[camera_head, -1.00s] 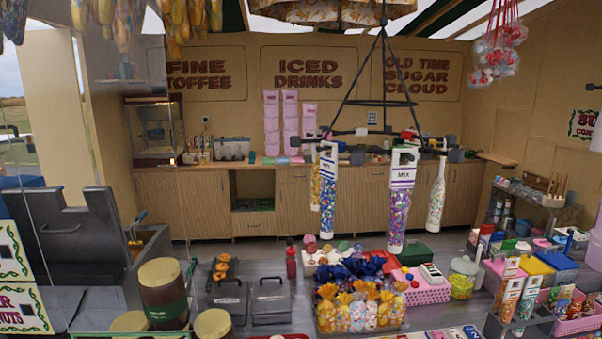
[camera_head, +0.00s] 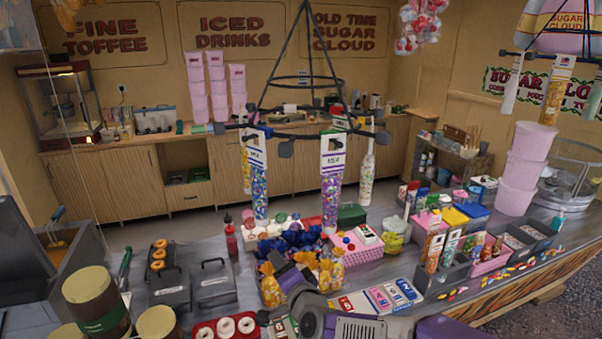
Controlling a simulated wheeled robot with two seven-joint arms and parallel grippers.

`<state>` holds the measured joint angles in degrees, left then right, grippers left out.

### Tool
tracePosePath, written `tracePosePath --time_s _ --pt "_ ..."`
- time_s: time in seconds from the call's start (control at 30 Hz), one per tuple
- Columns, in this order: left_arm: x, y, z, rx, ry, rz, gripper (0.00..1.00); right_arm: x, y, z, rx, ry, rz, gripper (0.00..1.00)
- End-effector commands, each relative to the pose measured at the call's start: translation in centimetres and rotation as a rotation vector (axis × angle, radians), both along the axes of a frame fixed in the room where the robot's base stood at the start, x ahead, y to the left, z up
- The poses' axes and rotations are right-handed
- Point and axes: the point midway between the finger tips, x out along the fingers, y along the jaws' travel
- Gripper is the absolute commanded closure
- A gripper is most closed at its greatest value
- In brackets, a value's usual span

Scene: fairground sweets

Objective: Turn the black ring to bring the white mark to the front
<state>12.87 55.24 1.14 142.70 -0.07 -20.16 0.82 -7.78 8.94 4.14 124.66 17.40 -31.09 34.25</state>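The black ring (camera_head: 350,132) hangs level from dark rods in mid-picture, with dark knobs around it. A small white block (camera_head: 290,107) shows at its far side and looks like the white mark, though it is small and may lie behind the ring. Tubes of coloured sweets hang from the ring, two with white-topped labels (camera_head: 334,155) at the near side. A smaller black hoop shows higher on the rods. Grey and purple links of one of my arms are at the bottom edge, well below the ring.
A counter below the ring carries bagged sweets (camera_head: 331,270), grey lidded boxes (camera_head: 211,285), brown jars (camera_head: 97,303) and a tray of ring sweets (camera_head: 226,327). Pink tubs (camera_head: 526,155) stand at the right. The floor behind the counter is clear.

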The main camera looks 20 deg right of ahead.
Motion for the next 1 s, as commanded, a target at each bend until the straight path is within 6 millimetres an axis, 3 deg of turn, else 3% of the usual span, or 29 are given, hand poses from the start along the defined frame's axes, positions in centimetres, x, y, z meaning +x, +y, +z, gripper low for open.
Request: tracePosePath --time_s 0.03,0.1,0.2,0.33,0.43,0.57,1.0 --pt "0.0 0.0 0.9 0.000 0.000 0.000 0.38 -0.3 -0.2 5.0 0.056 -0.078 -0.020 0.38" --pt "0.0 0.0 1.4 0.000 0.000 0.000 0.38 -1.1 -0.6 10.4 0.140 -0.167 -0.044 0.38" --pt "0.0 0.0 2.1 0.000 0.000 0.000 0.38 -2.7 -1.3 16.8 0.248 -0.276 -0.065 0.38" --pt "0.0 0.0 2.6 0.000 0.000 0.000 0.38 -4.6 -2.1 22.4 0.353 -0.372 -0.077 0.38" --pt "0.0 0.0 2.8 0.000 0.000 0.000 0.38 -5.6 -2.5 24.6 0.400 -0.412 -0.080 0.38" --pt "0.0 0.0 3.1 0.000 0.000 0.000 0.38 -5.7 -2.7 25.7 0.423 -0.430 -0.082 0.38" --pt "0.0 0.0 6.1 0.000 0.000 0.000 0.38 0.1 -2.5 27.4 0.421 -0.428 -0.083 0.38"
